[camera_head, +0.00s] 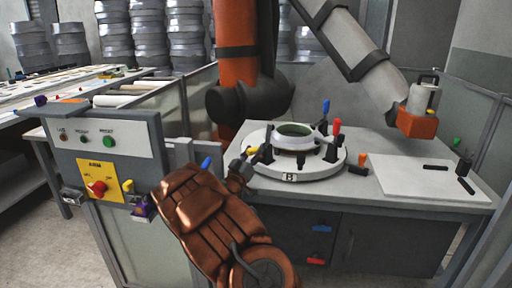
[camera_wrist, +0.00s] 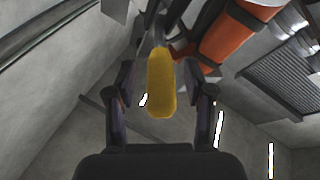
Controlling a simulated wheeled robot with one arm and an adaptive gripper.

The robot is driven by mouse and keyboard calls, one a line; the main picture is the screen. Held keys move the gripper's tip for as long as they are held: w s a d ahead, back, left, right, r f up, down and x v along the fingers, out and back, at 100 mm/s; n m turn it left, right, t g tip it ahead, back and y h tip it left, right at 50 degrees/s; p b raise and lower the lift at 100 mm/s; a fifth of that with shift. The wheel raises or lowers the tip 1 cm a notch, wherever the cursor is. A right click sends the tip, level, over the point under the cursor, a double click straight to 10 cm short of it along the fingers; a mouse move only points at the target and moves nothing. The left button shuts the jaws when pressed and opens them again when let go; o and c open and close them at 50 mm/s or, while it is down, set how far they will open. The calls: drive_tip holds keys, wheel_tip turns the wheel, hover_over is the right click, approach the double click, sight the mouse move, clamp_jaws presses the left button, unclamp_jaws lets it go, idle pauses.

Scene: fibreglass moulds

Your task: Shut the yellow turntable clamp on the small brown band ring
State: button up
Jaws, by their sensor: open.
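The round white turntable (camera_head: 322,168), marked B, sits on the grey bench. A pale ring with a greenish rim (camera_head: 293,140) rests on it among dark clamps; I cannot make out a brown band. In the wrist view a yellow clamp handle (camera_wrist: 161,85) stands between the two fingers of my gripper (camera_wrist: 162,92), with a gap on both sides. My gripper is open. In the head view my gripper (camera_head: 241,171) is at the turntable's left edge, partly hidden by my copper-coloured arm. The yellow clamp's jaw end is not clear there.
Blue (camera_head: 326,107), red (camera_head: 337,127) and orange (camera_head: 362,160) handles stand around the turntable. A white board (camera_head: 415,180) lies to the right. A control box (camera_head: 103,150) with a red knob stands at left. An orange robot arm (camera_head: 236,60) rises behind.

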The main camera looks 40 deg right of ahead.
drive_tip(key=shift+x, duration=1.05)
drive_tip(key=shift+w, duration=0.1)
drive_tip(key=shift+c, duration=0.2)
clamp_jaws()
